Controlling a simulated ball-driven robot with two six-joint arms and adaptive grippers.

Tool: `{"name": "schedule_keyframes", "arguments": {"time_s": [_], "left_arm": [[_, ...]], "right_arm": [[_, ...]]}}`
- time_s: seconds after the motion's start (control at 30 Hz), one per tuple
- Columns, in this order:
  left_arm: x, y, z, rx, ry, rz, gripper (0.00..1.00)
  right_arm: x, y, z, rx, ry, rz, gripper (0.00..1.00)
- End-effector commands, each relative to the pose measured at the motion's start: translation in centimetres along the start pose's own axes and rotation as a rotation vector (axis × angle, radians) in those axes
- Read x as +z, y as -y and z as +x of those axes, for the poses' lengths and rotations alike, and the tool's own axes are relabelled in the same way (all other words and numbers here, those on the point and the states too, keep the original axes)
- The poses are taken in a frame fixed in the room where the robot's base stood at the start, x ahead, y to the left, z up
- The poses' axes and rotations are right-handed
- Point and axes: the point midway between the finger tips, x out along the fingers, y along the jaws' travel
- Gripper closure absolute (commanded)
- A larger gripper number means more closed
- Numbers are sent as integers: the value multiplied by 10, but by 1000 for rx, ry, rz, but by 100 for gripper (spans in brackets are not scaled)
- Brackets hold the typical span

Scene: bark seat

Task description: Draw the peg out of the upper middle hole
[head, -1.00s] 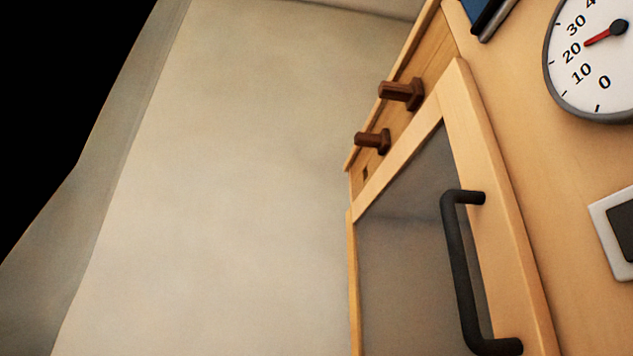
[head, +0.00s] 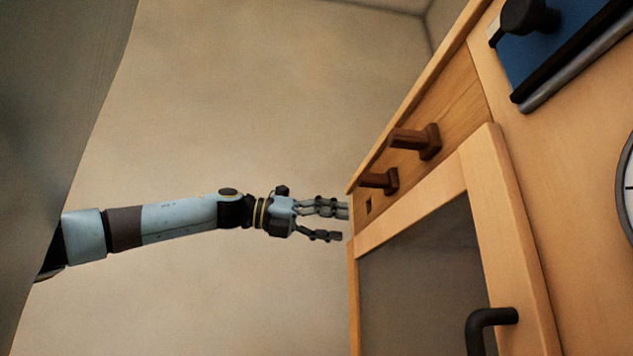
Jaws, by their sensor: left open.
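Two brown wooden pegs stick out of the light wood panel (head: 458,97). The larger peg (head: 415,140) is farther up and right. The smaller peg (head: 380,181) stands between it and a small dark empty hole (head: 369,204), in a slanting row. Their seated ends are hidden in the panel. My left gripper (head: 342,222) reaches in from the left with fingers spread and empty. In the picture its fingertips are just left of the panel's edge, a little below and left of the smaller peg, apart from it. My right gripper is out of view.
Below the pegs is a framed grey door (head: 425,270) with a black handle (head: 480,325). A blue panel with a black knob (head: 530,15) is at the upper right. Part of a dial (head: 627,185) shows at the right edge. Open room lies left of the panel.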

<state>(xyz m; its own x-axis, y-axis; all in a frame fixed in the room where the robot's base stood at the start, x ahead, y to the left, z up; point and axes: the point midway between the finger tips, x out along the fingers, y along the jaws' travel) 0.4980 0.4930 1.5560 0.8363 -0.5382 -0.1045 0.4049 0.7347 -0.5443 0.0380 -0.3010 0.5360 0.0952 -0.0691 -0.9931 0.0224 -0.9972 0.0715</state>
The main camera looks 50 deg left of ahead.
Motion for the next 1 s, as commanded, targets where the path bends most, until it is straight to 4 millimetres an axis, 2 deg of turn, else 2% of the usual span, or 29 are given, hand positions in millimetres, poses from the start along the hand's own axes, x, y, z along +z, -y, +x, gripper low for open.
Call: {"name": "schedule_keyframes", "arguments": {"time_s": [0.03, 0.1, 0.2, 0.3, 0.43, 0.57, 1.0], "left_arm": [[15, 43, -10, 24, -63, 117, 50], [18, 87, -22, 66, -154, 262, 50], [14, 128, -39, 134, -264, 423, 50], [9, 147, -49, 180, -330, 508, 50], [4, 153, -51, 203, -362, 545, 50], [1, 149, -41, 203, -364, 544, 50], [-13, 134, 11, 202, -363, 542, 50]], "right_arm": [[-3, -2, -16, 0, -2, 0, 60], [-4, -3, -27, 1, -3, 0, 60], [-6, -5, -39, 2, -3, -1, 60], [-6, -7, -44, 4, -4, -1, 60], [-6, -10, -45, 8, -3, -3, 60], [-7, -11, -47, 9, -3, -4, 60], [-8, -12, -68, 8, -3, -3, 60]]}}
